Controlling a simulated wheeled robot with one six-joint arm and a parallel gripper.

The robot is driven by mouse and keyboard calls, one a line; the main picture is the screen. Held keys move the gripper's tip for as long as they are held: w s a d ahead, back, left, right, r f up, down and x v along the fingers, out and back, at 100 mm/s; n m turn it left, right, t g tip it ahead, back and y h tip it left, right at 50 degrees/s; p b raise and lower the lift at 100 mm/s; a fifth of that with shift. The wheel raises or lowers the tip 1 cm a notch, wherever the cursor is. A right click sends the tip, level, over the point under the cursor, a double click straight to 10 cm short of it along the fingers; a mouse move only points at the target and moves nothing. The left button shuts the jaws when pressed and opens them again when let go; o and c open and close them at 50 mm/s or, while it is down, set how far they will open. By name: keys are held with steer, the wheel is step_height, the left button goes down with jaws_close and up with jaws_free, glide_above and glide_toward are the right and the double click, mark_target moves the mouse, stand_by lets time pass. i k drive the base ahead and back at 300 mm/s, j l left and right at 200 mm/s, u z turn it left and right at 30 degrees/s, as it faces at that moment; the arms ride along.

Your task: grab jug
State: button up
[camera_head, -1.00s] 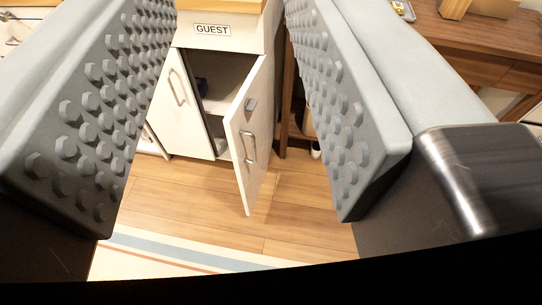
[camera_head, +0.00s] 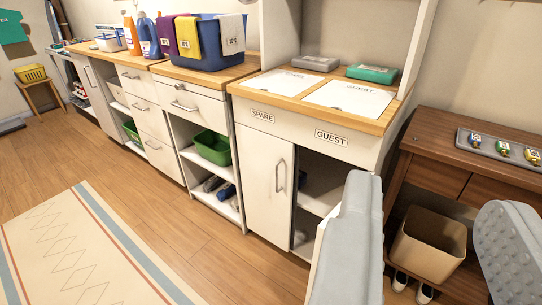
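No object is plainly a jug. The likeliest are a blue bottle (camera_head: 148,36) and an orange bottle (camera_head: 131,34), both upright on the wooden counter at the upper left. The lower part of the blue bottle is partly hidden beside a blue basket. My gripper (camera_head: 428,238) is at the lower right, its two grey fingers wide apart with nothing between them. It is far from both bottles.
A blue basket (camera_head: 208,48) draped with cloths stands right of the bottles. A white cabinet (camera_head: 265,180) labelled SPARE and GUEST stands near my left finger. A brown side table (camera_head: 440,165) with a bin (camera_head: 428,245) is at right. Floor at left is clear around a rug (camera_head: 95,250).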

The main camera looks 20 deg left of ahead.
mark_target(149, 42)
steer(key=u, duration=1.3)
steer(key=i, duration=1.85)
